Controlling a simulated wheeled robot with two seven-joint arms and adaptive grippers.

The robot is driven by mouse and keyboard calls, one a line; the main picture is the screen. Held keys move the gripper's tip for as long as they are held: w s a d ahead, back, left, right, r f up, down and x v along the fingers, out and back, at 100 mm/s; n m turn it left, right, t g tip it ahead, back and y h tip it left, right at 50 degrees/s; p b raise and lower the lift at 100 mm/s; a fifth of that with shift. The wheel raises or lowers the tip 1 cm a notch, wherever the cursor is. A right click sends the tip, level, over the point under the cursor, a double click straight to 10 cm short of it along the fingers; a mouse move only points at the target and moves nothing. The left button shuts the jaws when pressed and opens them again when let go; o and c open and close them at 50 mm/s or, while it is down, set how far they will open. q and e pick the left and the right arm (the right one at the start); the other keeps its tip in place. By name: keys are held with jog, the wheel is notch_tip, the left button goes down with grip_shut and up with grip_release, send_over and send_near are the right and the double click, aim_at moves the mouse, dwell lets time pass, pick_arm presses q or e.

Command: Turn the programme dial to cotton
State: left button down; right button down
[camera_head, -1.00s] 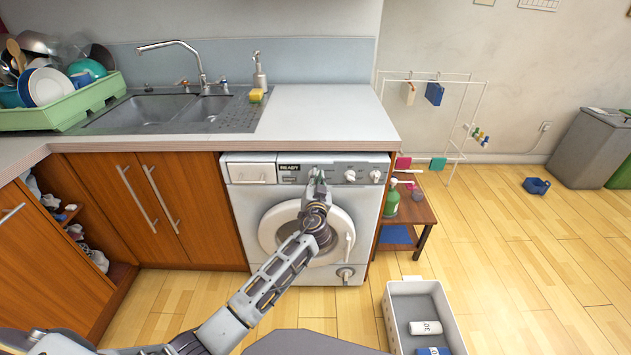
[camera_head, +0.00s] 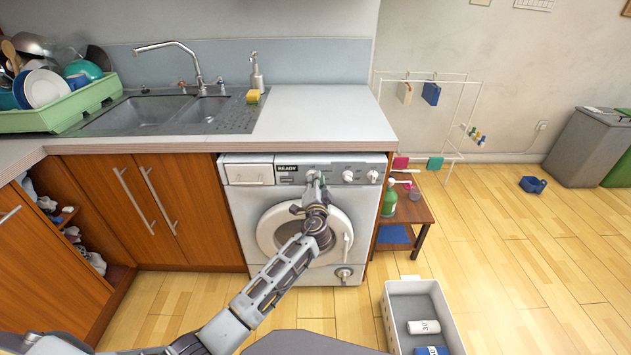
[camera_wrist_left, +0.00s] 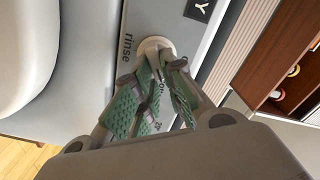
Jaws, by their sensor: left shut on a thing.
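The washing machine (camera_head: 233,215) has a control panel along its top, with a display reading READY (camera_head: 287,168). The programme dial is a round pale knob (camera_wrist_left: 150,45) at the fingertips in the left wrist view. The word "rinse" is printed beside it, and another label is mostly covered by the fingers. My left gripper (camera_head: 315,181) is at the panel, right of the display, shut on the dial; its green-padded fingers (camera_wrist_left: 162,80) hide part of the knob. The dial's pointer cannot be made out. My right gripper is not in view.
Two more knobs (camera_head: 348,176) (camera_head: 373,176) sit right of the gripper on the panel. The round door (camera_head: 268,228) is below, behind my forearm. A low wooden table (camera_head: 412,211) with a green bottle (camera_head: 389,201) stands at right. A white basket (camera_head: 393,318) is on the floor.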

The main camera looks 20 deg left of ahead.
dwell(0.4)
pick_arm(q)
jog(key=c, duration=1.5)
grip_release()
jog(key=shift+s, duration=0.1)
jog(key=v, duration=1.2)
jog(key=shift+f, duration=0.1)
